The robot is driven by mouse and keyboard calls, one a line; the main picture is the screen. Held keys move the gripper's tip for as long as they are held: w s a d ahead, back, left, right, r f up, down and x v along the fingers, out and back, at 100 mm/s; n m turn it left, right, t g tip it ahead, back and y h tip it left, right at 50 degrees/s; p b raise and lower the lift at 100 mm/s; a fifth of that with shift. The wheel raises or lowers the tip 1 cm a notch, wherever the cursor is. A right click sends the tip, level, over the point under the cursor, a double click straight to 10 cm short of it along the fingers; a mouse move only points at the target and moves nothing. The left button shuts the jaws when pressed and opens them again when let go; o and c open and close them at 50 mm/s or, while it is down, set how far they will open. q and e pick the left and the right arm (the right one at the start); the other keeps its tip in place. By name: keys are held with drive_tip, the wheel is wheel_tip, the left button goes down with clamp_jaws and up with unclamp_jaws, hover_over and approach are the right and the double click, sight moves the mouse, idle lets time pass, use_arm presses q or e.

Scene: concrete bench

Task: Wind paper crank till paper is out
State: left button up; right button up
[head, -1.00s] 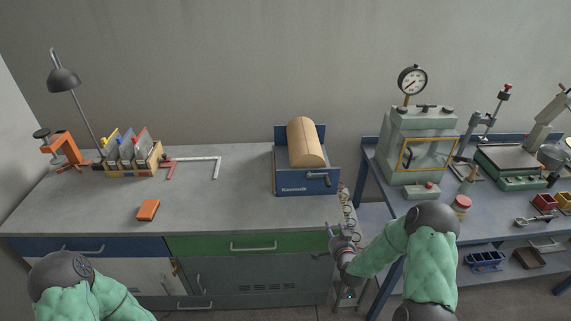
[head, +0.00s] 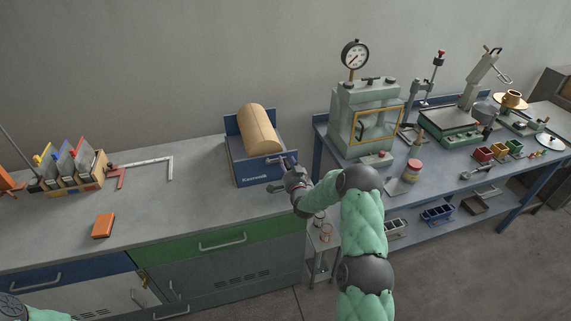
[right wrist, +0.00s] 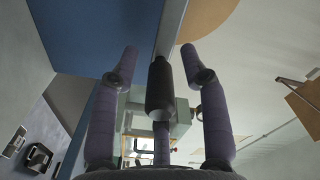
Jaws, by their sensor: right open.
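A brown paper roll (head: 258,129) lies on a blue dispenser (head: 237,170) at the right end of the grey bench. Its crank (head: 277,161) is on the dispenser's front right; from the head, my right gripper partly covers it. My right gripper (head: 284,175) is at the crank. In the right wrist view the dark crank grip (right wrist: 160,86) stands between the two spread fingers of the gripper (right wrist: 159,54), with gaps on both sides. The brown roll end (right wrist: 208,18) shows above. My left gripper is out of view; only a bit of my left arm shows at lower left.
A blue table (head: 330,155) with a gauge press (head: 358,110) stands to the right, beyond a gap.

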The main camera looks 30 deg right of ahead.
drive_tip(key=shift+w+d, duration=0.1)
drive_tip(key=shift+w, duration=0.5)
clamp_jaws()
